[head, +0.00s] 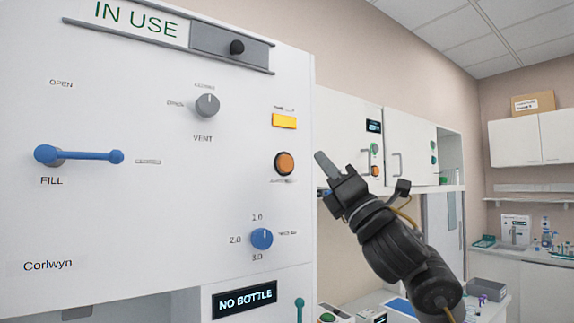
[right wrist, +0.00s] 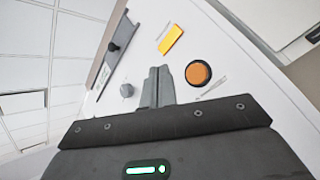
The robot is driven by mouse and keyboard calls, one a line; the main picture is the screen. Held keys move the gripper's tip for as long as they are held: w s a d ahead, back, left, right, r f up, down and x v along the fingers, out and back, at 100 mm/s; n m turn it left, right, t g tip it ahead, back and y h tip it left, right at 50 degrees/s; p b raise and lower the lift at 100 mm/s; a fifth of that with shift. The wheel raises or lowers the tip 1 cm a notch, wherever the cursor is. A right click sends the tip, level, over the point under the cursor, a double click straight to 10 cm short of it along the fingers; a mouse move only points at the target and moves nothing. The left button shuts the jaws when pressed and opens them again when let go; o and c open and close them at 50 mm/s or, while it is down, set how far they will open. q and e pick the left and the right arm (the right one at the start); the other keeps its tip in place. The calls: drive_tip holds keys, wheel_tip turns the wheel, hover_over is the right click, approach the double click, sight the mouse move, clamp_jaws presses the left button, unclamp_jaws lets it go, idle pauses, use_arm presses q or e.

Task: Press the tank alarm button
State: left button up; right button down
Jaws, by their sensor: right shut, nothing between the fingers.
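The round orange button (head: 284,163) with a dark ring sits on the right part of the white panel (head: 150,230). It also shows in the right wrist view (right wrist: 198,73), just right of my fingertips. A yellow-orange rectangle (head: 284,121) is above it; its small label is too blurred to read. My right gripper (head: 320,158) is shut and empty, its fingers pointing left toward the panel near the orange button. The fingers (right wrist: 158,72) appear apart from the button in the right wrist view. My left gripper is not in view.
The panel also carries a blue FILL lever (head: 80,155), a grey VENT knob (head: 207,105), a blue dial (head: 262,239), an IN USE slider (head: 237,47) and a NO BOTTLE display (head: 244,299). White cabinets (head: 410,145) and a cluttered counter stand behind my right arm.

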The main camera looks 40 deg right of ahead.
drive_tip(key=b, duration=0.2)
approach(286, 156)
drive_tip(key=shift+y, duration=0.3)
drive_tip(key=shift+s+r+x, duration=0.1)
drive_tip(key=shift+x, duration=0.75)
drive_tip(key=shift+s+r+x, duration=0.15)
drive_tip(key=shift+x, duration=0.65)
drive_tip(key=shift+s+r+x, duration=0.1)
drive_tip(key=shift+x, duration=0.75)
drive_tip(key=shift+w, duration=0.1)
drive_tip(key=shift+w, duration=0.3)
drive_tip(key=shift+w, duration=0.5)
drive_tip(key=shift+s, duration=0.15)
idle(0.4)
drive_tip(key=shift+s, duration=0.75)
